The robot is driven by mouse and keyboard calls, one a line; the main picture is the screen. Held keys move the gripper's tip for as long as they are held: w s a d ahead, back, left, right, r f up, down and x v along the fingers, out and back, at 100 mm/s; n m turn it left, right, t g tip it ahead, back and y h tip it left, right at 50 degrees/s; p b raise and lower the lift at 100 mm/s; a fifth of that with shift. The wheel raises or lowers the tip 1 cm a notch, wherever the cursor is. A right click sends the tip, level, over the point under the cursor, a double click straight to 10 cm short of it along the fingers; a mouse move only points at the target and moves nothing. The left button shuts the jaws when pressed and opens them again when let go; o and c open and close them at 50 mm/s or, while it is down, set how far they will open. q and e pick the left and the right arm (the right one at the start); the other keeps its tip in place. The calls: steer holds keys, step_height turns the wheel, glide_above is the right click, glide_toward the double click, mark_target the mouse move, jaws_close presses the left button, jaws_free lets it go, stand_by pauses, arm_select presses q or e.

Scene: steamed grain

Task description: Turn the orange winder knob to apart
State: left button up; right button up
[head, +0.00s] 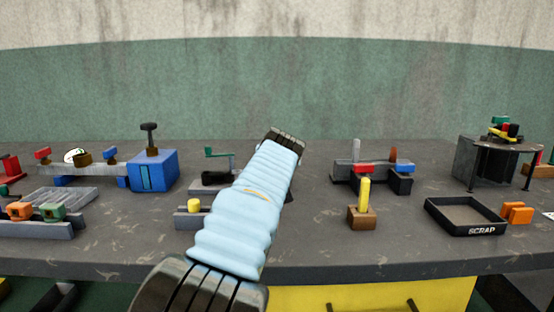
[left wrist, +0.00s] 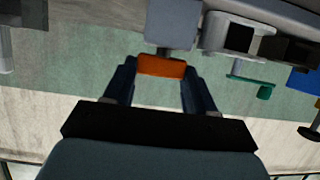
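The orange winder knob (left wrist: 161,66) is a small block below a grey upright part (left wrist: 173,24) in the left wrist view, where the scene appears upside down. My left gripper (left wrist: 160,72) has one dark finger on each side of the knob. The knob fills the gap, and the fingers appear to touch its sides. In the head view my left arm (head: 240,215) reaches over the middle of the bench and hides the knob and the fingers. My right gripper is in neither view.
Left of my arm stand a green crank (head: 217,153), a blue box (head: 153,171) and a yellow knob (head: 194,205). To the right are a device with a red block (head: 363,169), a yellow peg (head: 364,194) and a black scrap tray (head: 480,230). The front strip of bench is clear.

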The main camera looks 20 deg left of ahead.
arm_select(q)
steer(key=o, duration=0.4)
steer(key=shift+f, duration=0.1)
steer(key=shift+o, duration=0.2)
steer(key=b+v, duration=0.4)
steer(key=v, duration=0.9)
steer(key=shift+s+r, duration=0.2)
steer(key=shift+s, duration=0.15)
steer(key=shift+d, duration=0.15)
